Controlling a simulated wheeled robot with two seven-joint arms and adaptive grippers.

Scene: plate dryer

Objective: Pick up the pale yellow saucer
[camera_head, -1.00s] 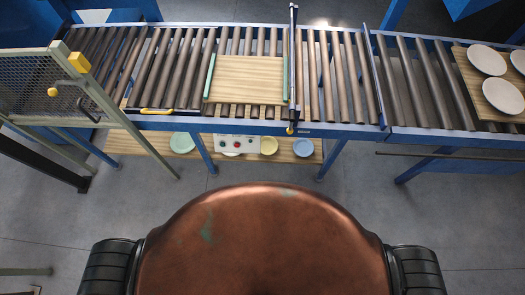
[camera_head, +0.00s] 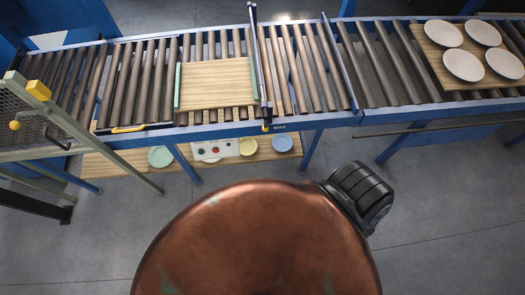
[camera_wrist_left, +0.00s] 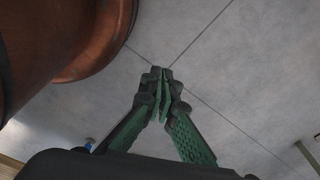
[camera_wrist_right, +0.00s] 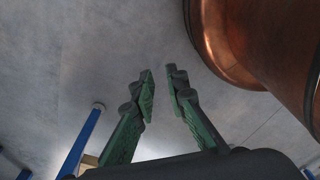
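Neither gripper shows in the head view. In the left wrist view my left gripper (camera_wrist_left: 162,90) has its fingertips together, with nothing between them, over bare floor. In the right wrist view my right gripper (camera_wrist_right: 160,85) has its fingers apart by a small gap, empty, over bare floor.
White plates (camera_head: 464,65) sit on a board at right. The floor in front is clear.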

